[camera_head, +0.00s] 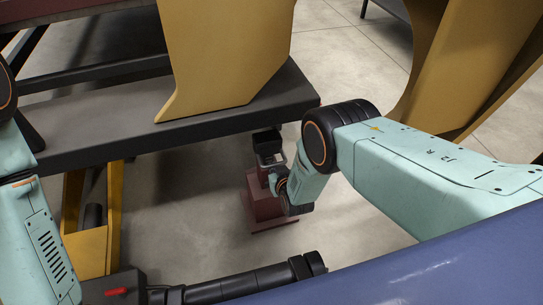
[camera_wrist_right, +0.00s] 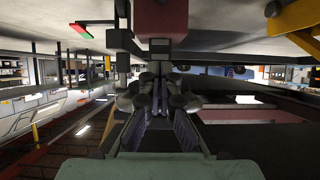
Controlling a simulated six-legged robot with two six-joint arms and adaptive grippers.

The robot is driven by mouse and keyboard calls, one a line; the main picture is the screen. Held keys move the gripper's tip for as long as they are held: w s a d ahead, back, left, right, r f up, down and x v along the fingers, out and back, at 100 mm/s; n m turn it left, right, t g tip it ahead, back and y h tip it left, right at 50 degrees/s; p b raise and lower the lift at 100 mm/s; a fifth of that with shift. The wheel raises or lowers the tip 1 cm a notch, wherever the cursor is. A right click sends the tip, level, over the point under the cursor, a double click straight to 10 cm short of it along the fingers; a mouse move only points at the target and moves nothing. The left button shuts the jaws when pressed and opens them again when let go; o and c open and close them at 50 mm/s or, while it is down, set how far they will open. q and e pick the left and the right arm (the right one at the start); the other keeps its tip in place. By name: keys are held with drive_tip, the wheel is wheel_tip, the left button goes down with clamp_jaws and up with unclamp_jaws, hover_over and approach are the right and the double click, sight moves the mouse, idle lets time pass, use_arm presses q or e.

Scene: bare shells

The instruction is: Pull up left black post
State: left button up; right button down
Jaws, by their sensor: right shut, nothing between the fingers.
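A small black post-like piece (camera_head: 267,143) stands at the top of a dark red block (camera_head: 264,208) below the edge of the dark platform. In the right wrist view a dark red block (camera_wrist_right: 160,18) hangs at the top, with a small dark piece (camera_wrist_right: 159,46) under it, just beyond the fingers. My right gripper (camera_wrist_right: 159,72) is shut and empty. In the head view my right wrist is bent down beside the red block, and its fingers are mostly hidden. I cannot tell whether they touch the post. My left gripper is not seen; only the left arm shows.
A dark platform edge (camera_head: 205,122) runs above the red block, with a large mustard panel (camera_head: 222,55) on it. A yellow leg (camera_head: 92,225) stands at the left. Another mustard panel (camera_head: 470,60) stands behind my right arm. Grey floor (camera_head: 185,200) shows left of the block.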

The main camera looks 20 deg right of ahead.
drive_tip(key=shift+w+r+p, duration=0.1)
drive_tip(key=shift+r+p, duration=2.7)
drive_tip(key=shift+r, duration=0.85)
drive_tip(key=shift+f+b, duration=1.4)
drive_tip(key=shift+f, duration=0.1)
drive_tip(key=s+p, duration=0.4)
drive_tip(key=s, duration=0.5)
drive_tip(key=shift+d+p, duration=0.15)
drive_tip(key=shift+p, duration=0.2)
drive_tip(key=shift+s, duration=0.1)
